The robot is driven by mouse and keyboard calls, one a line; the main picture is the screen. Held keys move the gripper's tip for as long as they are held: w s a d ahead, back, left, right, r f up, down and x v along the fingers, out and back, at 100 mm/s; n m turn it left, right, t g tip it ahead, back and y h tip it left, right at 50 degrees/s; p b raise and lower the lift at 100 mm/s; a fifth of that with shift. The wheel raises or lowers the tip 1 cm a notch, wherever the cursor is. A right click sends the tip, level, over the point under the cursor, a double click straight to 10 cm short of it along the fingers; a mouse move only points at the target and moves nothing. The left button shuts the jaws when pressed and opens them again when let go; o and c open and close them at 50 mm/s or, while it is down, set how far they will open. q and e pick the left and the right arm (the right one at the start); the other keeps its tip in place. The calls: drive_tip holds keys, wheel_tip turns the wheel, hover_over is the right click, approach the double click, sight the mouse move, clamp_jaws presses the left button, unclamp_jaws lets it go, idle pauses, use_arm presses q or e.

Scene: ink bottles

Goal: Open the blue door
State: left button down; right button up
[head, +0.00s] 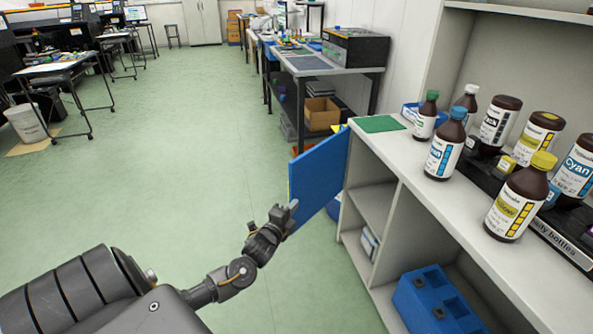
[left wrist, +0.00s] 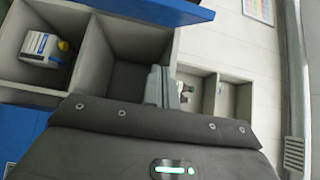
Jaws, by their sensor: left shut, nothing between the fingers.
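The blue door (head: 318,175) stands swung out from the far end of the cabinet, over the green floor. The shelf compartments (head: 374,205) beside it are exposed. My left gripper (head: 291,208) is shut and empty, at the lower near edge of the door; I cannot tell whether it touches. In the left wrist view the shut fingers (left wrist: 163,87) appear in front of open grey compartments, and a blue panel (left wrist: 165,8) crosses the top. My right gripper is not in view.
Several bottles, including a cyan-capped one (head: 445,147) and a yellow-capped one (head: 520,198), stand on the cabinet top (head: 415,165) by a green mat (head: 379,124). A blue bin (head: 437,302) sits in the near lower compartment. The floor (head: 190,170) left of the door is clear.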

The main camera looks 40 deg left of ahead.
sight(296, 184)
use_arm(q)
drive_tip(key=w+a, duration=0.2)
drive_tip(key=w, duration=0.1)
drive_tip(key=w+a+b, duration=0.1)
drive_tip(key=w+a, duration=0.1)
drive_tip(key=w, duration=0.1)
drive_tip(key=w+a, duration=0.2)
drive_tip(key=w, duration=0.1)
drive_tip(key=shift+w+f, duration=0.1)
drive_tip(key=shift+w, duration=0.25)
drive_tip(key=shift+a, duration=0.45)
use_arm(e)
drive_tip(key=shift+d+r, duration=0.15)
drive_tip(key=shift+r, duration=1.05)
use_arm(q)
drive_tip(key=shift+a+b, duration=0.1)
drive_tip(key=shift+b, duration=0.25)
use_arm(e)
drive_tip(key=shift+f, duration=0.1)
